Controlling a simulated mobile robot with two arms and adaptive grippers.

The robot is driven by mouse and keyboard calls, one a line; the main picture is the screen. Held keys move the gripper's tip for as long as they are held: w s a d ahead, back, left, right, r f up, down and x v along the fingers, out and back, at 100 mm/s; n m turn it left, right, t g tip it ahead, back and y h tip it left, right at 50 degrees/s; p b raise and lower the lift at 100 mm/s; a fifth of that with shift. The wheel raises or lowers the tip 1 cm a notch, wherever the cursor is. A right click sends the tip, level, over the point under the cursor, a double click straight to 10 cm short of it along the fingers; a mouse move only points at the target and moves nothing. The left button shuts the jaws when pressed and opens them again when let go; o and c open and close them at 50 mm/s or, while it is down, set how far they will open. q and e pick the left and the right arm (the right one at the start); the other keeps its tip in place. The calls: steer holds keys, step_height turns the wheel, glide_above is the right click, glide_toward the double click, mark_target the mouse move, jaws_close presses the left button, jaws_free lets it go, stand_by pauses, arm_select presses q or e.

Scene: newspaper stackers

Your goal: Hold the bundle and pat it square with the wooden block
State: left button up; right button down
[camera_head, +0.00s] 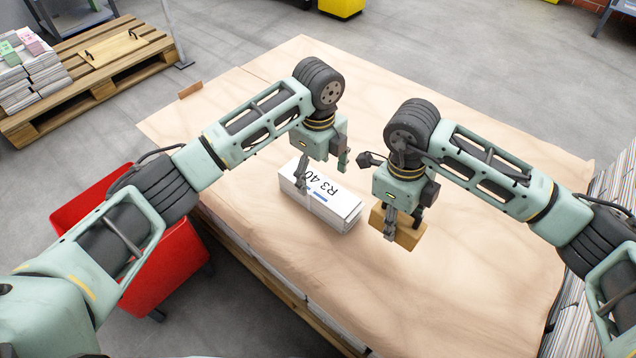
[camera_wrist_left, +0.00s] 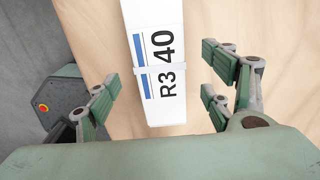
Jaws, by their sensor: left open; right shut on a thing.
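The bundle (camera_head: 326,200) is a white block of papers with a strap, a blue bar and the marking "R3 40" on top. It lies on the brown paper-covered table and also shows in the left wrist view (camera_wrist_left: 156,50). My left gripper (camera_head: 323,172) is open above the bundle; in the left wrist view its fingers (camera_wrist_left: 160,95) stand apart, one on each side of the bundle. My right gripper (camera_head: 390,225) is shut on the wooden block (camera_head: 408,232), to the right of the bundle and apart from it. The gripper hides part of the block.
The brown table surface (camera_head: 450,290) is clear around the bundle. A red container (camera_head: 165,265) stands at the table's left edge. A pallet (camera_head: 110,75) with paper stacks and a wooden board is at the back left. More paper stacks (camera_head: 612,190) stand at the right.

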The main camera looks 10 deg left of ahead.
mark_target(318, 185)
arm_select(q)
step_height(318, 185, up, 6)
steer(key=shift+r, duration=0.25)
stand_by(0.5)
